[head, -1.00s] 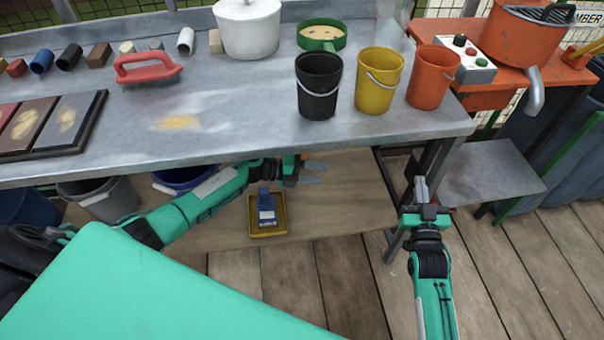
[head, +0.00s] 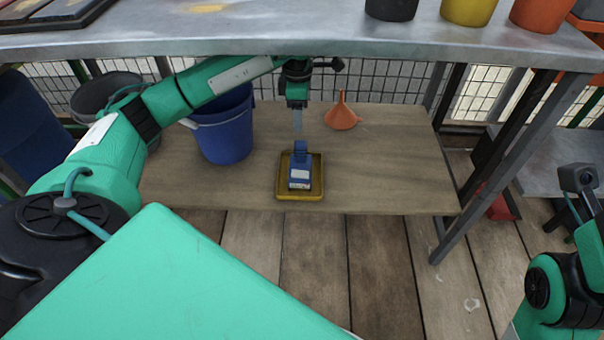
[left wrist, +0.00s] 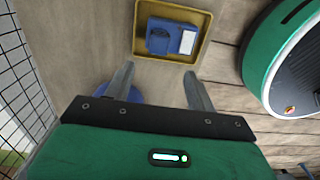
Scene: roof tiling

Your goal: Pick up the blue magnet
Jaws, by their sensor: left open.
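The blue magnet (head: 300,177) stands in a shallow yellow tray (head: 281,193) on the wooden lower shelf, under the metal bench. It has an upright blue handle part and a pale label. In the left wrist view the magnet (left wrist: 171,38) lies in the tray beyond my fingertips. My left gripper (head: 298,122) points down just above and behind the magnet, apart from it. In the left wrist view its two fingers (left wrist: 158,72) are spread with nothing between them. My right arm shows at the right edge of the head view; its fingertips are not clearly seen.
A blue bucket (head: 223,135) stands left of the tray, with a grey bucket (head: 106,97) beyond it. An orange funnel (head: 341,115) sits behind right. The metal bench top (head: 270,35) hangs over the shelf (head: 390,165). The shelf's right part is clear.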

